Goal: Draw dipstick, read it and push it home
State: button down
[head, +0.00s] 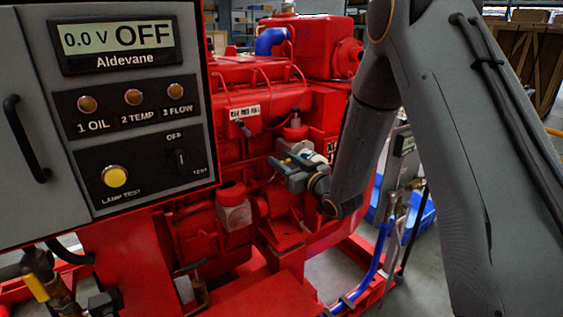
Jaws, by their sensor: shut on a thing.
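The red diesel engine (262,110) fills the middle of the head view. My gripper (281,165) is in front of the engine's side, with its fingers pointing left. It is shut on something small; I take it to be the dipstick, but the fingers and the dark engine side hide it. I cannot tell whether the dipstick is seated or drawn, and no oil mark on it can be read. A small tagged lever (242,127) hangs below a white label on the engine, up and left of my gripper.
A grey control panel (130,140) stands close at the left, its display reading 0.0 V OFF. A red-capped filter bowl (234,207) is just below and left of my gripper. Blue hose (372,265) and red frame rails lie at the lower right. A wooden crate (525,60) is behind.

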jog(key=c, duration=1)
grip_release()
jog(key=shift+c, duration=0.2)
jog(key=b+v, duration=0.1)
jog(key=v, duration=0.6)
jog(key=shift+s+d, duration=0.25)
